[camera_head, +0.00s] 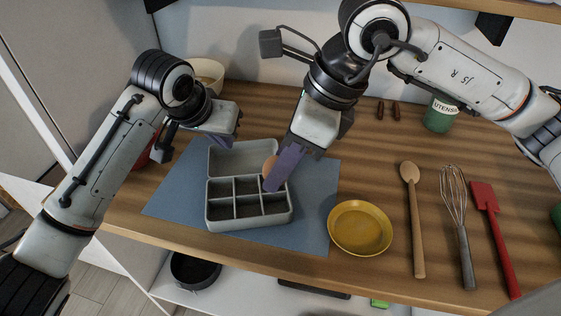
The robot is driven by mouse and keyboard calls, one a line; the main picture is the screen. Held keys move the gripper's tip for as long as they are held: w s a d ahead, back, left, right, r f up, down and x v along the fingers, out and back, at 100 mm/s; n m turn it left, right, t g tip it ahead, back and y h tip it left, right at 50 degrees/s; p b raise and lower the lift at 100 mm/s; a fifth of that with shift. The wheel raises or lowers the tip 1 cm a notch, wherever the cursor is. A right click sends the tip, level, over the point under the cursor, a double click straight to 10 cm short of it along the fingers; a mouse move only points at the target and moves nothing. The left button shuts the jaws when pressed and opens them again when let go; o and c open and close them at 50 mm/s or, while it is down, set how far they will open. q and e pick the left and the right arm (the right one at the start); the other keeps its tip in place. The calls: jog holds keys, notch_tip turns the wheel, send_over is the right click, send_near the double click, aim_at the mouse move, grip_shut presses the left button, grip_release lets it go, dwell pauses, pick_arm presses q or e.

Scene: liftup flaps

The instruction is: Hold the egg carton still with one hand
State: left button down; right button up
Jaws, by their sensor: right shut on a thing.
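The grey egg carton (248,224) stands open on a blue mat, its lid (228,160) raised at the back. Its compartments look empty where I can see them. My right gripper (278,176) is shut on a brown egg (268,166), over the carton's back right compartments. Its fingers hide much of the egg and that part of the carton; I cannot tell whether the egg touches the carton. My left gripper (197,146) is open and empty, with its fingers spread, left of and behind the carton near the lid. It appears apart from the carton.
The blue mat (175,198) lies on the wooden counter. A yellow plate (360,228) is right of the carton. A wooden spoon (413,215), whisk (459,220) and red spatula (494,230) lie further right. A bowl (208,74) and green utensil pot (440,114) stand behind.

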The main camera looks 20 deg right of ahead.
pick_arm(q)
jog(key=shift+s+a+f, duration=0.1)
jog(key=shift+s+f, duration=0.05)
jog(key=shift+f, duration=0.5)
pick_arm(e)
jog(key=shift+f, duration=0.1)
dwell(1.2)
